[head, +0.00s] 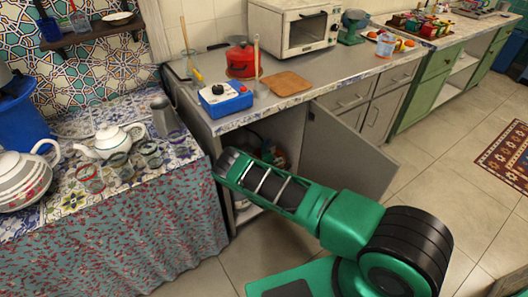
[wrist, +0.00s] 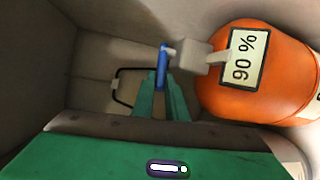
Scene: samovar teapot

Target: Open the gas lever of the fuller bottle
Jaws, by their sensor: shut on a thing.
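In the wrist view an orange gas bottle (wrist: 262,75) with a "90 %" label (wrist: 243,58) fills the right side. A pale grey valve block (wrist: 192,54) juts from it to the left. A thin blue lever (wrist: 162,62) sits at the block's outer end and runs up and down in the picture. My gripper (wrist: 161,76), with green fingers, is shut on the blue lever. Its lower part is hidden between the fingers. In the head view my arm reaches into the cabinet below the counter, and the gripper is hidden there. No second bottle is clear.
The cabinet door (head: 345,150) stands open to the right of my arm. In the wrist view a black wire bracket (wrist: 118,88) is left of my fingers, before the pale cabinet walls. A blue and red box (head: 225,100) and a red pot (head: 241,62) stand on the counter above.

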